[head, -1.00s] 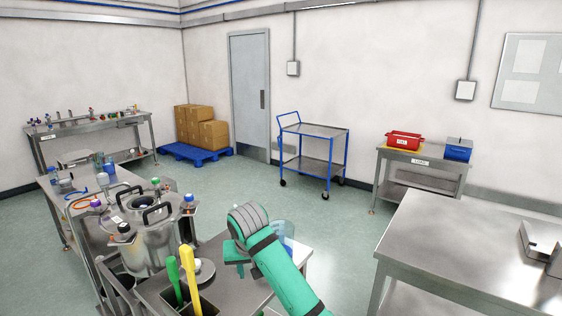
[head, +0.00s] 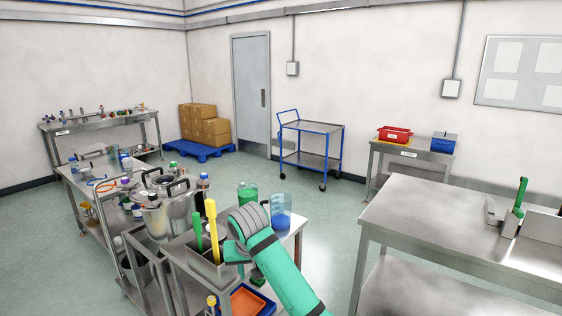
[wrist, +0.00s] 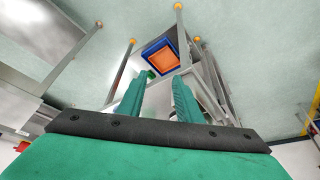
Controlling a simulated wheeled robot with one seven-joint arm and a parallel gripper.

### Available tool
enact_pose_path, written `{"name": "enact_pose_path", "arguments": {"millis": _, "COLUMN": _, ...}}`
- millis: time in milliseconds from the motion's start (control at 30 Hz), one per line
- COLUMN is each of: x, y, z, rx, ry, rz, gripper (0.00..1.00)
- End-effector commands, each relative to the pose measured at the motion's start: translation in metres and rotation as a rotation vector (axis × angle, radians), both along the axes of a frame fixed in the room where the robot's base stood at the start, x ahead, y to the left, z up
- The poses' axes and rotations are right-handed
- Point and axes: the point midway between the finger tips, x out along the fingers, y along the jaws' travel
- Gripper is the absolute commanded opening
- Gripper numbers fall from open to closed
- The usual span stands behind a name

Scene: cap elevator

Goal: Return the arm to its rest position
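My arm (head: 282,278) is green with a grey ribbed joint, and it reaches up from the bottom of the head view. Its end is bent in front of the cart with utensils, and the fingers are mostly hidden there. In the wrist view my gripper (wrist: 160,76) shows two green fingers with a clear gap between them. Nothing is held. Beyond the fingertips the floor, metal legs and an orange and blue tray (wrist: 166,54) show.
Close by are a steel vessel (head: 167,212), a yellow-handled utensil (head: 212,230), a green beaker (head: 247,192) and a blue beaker (head: 281,212). A steel table (head: 430,220) stands at right. Open floor (head: 325,215) lies between it and the cart.

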Motion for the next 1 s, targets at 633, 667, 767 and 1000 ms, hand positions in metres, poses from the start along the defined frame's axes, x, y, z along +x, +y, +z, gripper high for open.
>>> {"name": "enact_pose_path", "arguments": {"millis": 633, "x": -0.011, "y": 0.064, "z": -0.067, "rx": 0.22, "ry": -0.078, "rz": 0.068, "gripper": 0.32}}
{"name": "enact_pose_path", "arguments": {"millis": 667, "x": -0.013, "y": 0.069, "z": -0.072, "rx": 0.239, "ry": -0.085, "rz": 0.072, "gripper": 0.32}}
{"name": "enact_pose_path", "arguments": {"millis": 767, "x": -0.02, "y": 0.088, "z": -0.092, "rx": 0.31, "ry": -0.116, "rz": 0.081, "gripper": 0.32}}
{"name": "enact_pose_path", "arguments": {"millis": 1000, "x": -0.045, "y": 0.124, "z": -0.135, "rx": 0.48, "ry": -0.206, "rz": 0.069, "gripper": 0.32}}
